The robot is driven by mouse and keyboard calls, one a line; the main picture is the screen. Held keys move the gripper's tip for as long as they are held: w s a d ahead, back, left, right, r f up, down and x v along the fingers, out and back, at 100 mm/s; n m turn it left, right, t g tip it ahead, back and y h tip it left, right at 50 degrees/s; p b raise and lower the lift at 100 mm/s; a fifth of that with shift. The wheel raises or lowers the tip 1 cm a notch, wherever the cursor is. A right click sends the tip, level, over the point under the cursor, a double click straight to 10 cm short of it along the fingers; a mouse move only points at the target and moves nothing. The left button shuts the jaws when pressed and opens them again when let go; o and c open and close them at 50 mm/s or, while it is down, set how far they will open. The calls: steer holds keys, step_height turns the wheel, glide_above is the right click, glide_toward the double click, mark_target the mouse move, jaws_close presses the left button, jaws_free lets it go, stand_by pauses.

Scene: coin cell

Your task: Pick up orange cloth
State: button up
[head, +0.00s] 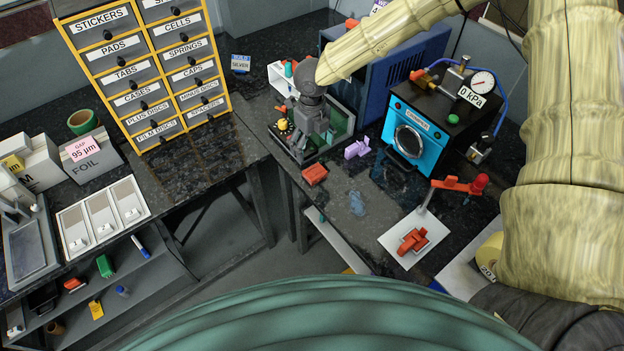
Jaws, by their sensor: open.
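A small orange-red folded-looking piece (315,175) lies on the dark bench top, just in front of my gripper; it may be the orange cloth, but it is too small to be sure. Another orange-red piece (413,241) lies on a white sheet (397,253) farther right; its material is also unclear. My gripper (312,142) points down over the back of the bench, in front of a small white and green unit. It is open and I see nothing held in it. Its fingertips partly blend with the dark items behind.
A blue vacuum chamber (408,138) with a gauge stands right of my gripper. A purple piece (357,149) and a crumpled blue-grey piece (357,203) lie nearby. A yellow drawer cabinet (150,70) stands left.

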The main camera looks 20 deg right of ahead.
steer(key=f, duration=0.1)
steer(key=p, duration=0.2)
glide_above(315, 172)
steer(key=f, duration=0.5)
steer(key=shift+w+a, duration=0.2)
steer(key=shift+w, duration=0.15)
steer(key=shift+s+d+f+p, duration=0.1)
steer(key=shift+s+f+p, duration=0.1)
steer(key=shift+f+p, duration=0.5)
steer(key=shift+s+d+f+p, duration=0.15)
steer(key=shift+f+p, duration=0.1)
steer(key=shift+f, duration=1.65)
steer(key=shift+c, duration=0.2)
steer(key=c, duration=1)
steer(key=shift+o, duration=0.2)
steer(key=shift+r, duration=0.15)
